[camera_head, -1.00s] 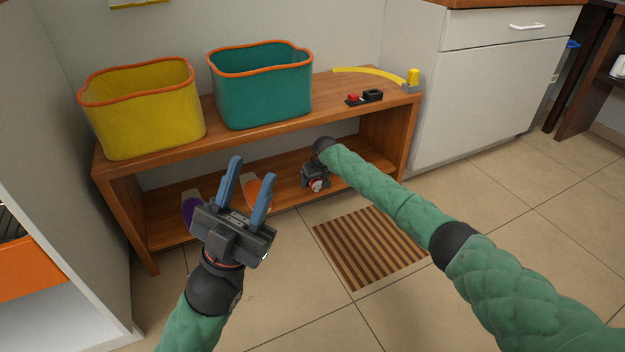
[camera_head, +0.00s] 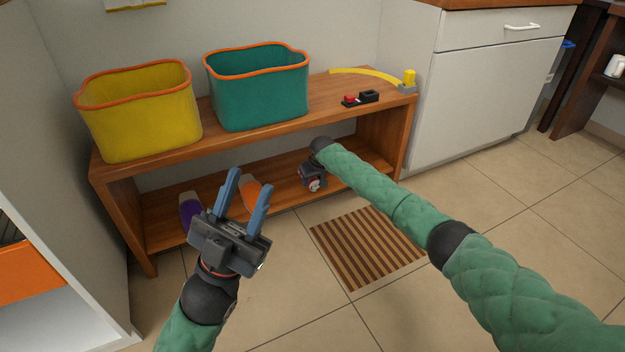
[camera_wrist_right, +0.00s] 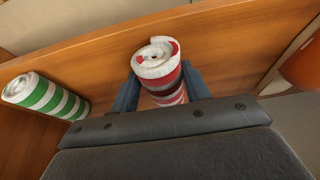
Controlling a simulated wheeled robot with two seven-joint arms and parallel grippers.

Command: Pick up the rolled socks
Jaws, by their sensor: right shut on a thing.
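A roll of red-and-white striped socks (camera_wrist_right: 160,62) sits between the blue fingers of my right gripper (camera_wrist_right: 161,88) in the right wrist view. The fingers press on it from both sides. In the head view my right gripper (camera_head: 312,180) reaches into the lower shelf, and only a little of the roll shows. I cannot tell whether the roll is clear of the shelf board. A second roll, green-and-white striped (camera_wrist_right: 44,96), lies to the left in the right wrist view. My left gripper (camera_head: 249,181) is open and empty in front of the shelf.
The wooden shelf unit (camera_head: 172,148) holds a yellow bin (camera_head: 145,122) and a teal bin (camera_head: 260,95) on top. A purple item (camera_head: 189,211) and an orange item (camera_head: 251,189) lie on the lower board. A striped mat (camera_head: 367,247) lies on open floor.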

